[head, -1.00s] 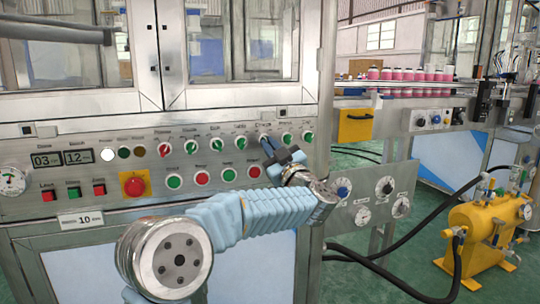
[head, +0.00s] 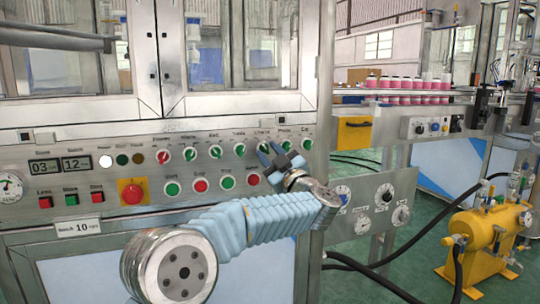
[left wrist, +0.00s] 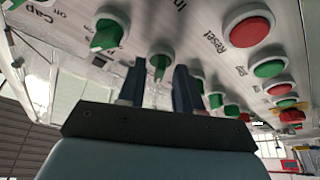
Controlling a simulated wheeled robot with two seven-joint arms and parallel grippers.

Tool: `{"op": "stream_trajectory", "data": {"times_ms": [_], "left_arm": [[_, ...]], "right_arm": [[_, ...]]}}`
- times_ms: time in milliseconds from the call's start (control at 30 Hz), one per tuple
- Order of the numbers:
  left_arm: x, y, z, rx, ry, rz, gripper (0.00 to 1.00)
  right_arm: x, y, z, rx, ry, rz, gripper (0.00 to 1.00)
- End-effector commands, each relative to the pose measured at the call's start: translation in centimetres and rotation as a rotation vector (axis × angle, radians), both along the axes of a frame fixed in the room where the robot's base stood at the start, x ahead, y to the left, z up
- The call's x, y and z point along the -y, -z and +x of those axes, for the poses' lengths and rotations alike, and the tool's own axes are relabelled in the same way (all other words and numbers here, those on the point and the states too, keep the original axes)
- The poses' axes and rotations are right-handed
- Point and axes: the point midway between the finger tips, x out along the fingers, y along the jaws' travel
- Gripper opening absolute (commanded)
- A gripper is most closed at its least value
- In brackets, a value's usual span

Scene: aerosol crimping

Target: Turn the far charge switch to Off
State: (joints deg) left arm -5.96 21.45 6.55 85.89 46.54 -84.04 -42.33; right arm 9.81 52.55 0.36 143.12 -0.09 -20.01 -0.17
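My left gripper (head: 272,153) is at the right end of the upper row of rotary switches on the steel panel (head: 110,205). Its two dark blue fingers are apart. In the left wrist view the left gripper (left wrist: 160,92) is open, with a green switch (left wrist: 160,66) between and beyond its fingers; contact cannot be told. In the head view a green switch (head: 263,146) with a label like "Charge" shows just above the fingers, partly covered. The small labels are hard to read. My right gripper is out of view.
Below is a row of push buttons, including the red Reset button (left wrist: 249,27). A red emergency stop (head: 132,192) on a yellow plate is at left. A yellow tank (head: 482,235) stands on the floor.

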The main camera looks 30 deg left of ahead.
Motion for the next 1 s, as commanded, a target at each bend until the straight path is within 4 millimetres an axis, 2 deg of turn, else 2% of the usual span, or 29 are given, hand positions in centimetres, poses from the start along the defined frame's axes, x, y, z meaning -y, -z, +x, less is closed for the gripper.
{"op": "stream_trajectory", "data": {"times_ms": [267,367,467,800,1000], "left_arm": [[0.1,0.0,0.0,0.001,-0.001,0.001,0.35],[0.6,0.2,-0.3,0.001,0.000,0.001,0.35],[2.1,0.8,-1.1,0.000,0.002,0.002,0.35],[8.8,3.5,-4.7,-0.002,0.004,0.002,0.35],[11.0,4.4,-6.0,-0.001,0.001,0.000,0.35]], "right_arm": [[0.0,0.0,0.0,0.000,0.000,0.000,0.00],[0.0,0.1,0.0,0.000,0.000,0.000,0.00],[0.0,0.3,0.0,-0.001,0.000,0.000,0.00],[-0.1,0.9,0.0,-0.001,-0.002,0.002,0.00],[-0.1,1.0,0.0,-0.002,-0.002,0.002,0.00]]}}
